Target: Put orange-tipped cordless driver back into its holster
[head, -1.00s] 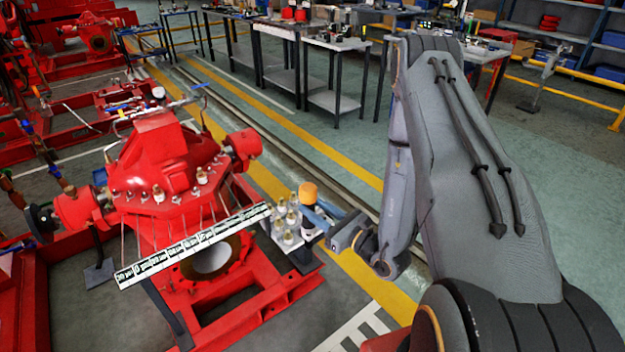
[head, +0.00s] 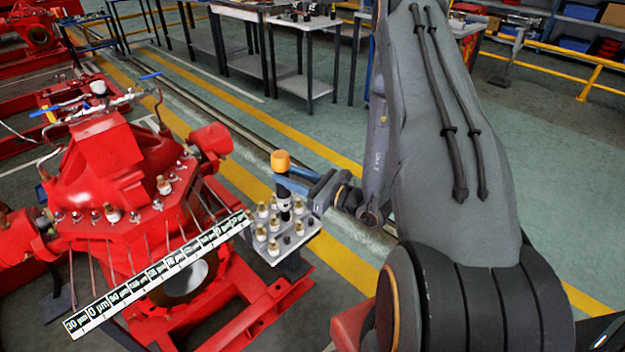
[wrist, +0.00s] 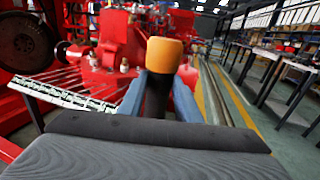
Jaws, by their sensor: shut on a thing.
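The cordless driver has an orange end (head: 281,160) pointing up and a dark body below it. My gripper (head: 285,180), with blue fingers, is shut on this body and holds the driver roughly upright. In the wrist view the orange end (wrist: 165,53) stands above the two blue fingers, with the dark body between them. In the head view the driver is over or in front of a grey plate (head: 270,250) with several brass-topped fittings. A black and white piece shows below the fingers. I cannot tell whether the lower end touches the plate, nor make out a holster.
A red pump casing (head: 110,185) on a red frame fills the left. A white scale strip (head: 150,280) slants across its front, close to the plate. Worktables (head: 300,60) stand behind, and a yellow rail (head: 560,75) runs at the right. Green floor is clear between.

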